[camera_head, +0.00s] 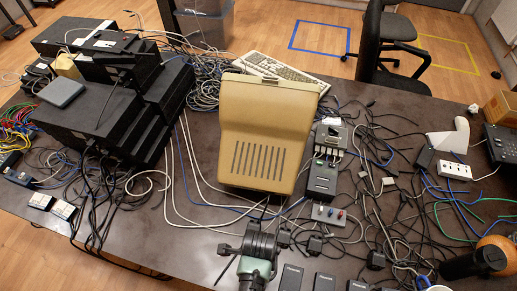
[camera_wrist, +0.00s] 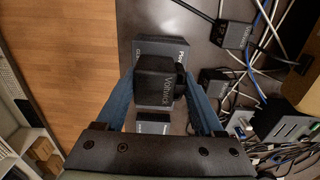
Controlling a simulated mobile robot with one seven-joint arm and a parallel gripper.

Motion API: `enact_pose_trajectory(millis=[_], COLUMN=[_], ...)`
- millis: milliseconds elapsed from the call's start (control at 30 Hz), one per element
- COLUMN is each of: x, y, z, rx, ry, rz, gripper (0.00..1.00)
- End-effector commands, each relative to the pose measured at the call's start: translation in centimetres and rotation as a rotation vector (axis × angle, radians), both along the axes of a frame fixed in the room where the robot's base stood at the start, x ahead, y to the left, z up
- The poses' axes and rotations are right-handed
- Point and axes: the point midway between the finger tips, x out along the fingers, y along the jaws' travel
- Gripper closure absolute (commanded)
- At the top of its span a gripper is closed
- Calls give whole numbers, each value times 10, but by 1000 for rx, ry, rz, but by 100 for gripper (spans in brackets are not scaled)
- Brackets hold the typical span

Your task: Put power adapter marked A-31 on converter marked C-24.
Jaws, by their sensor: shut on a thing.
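My gripper (camera_wrist: 160,82) has its two blue fingers closed around a black power adapter (camera_wrist: 157,80) with light lettering; I cannot read A-31 on it. In the wrist view a dark grey box (camera_wrist: 150,46) with white print lies beyond the adapter, and another dark box (camera_wrist: 153,127) shows below it; contact is unclear. I cannot read C-24 on either. In the head view my gripper (camera_head: 259,243) is at the table's front edge, left of a row of flat dark boxes (camera_head: 291,278). It hides most of the held adapter there.
Other black adapters (camera_head: 314,244) and tangled cables (camera_head: 385,215) lie to the right. A mug (camera_head: 436,288) is at the front right. Dark table left of my gripper is fairly clear.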

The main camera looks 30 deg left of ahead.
Motion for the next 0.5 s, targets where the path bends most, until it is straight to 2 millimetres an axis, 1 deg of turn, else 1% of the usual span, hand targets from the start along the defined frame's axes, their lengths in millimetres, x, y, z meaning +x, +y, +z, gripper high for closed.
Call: enact_pose_trajectory(millis=[100,200,300,500], x=[0,0,0,0], y=[0,0,0,0], z=[-17,-27,-31,-31], rx=[-1,0,0,0], ry=[3,1,1,0], rz=[-1,-1,-1,-1], gripper=[96,96,96,96])
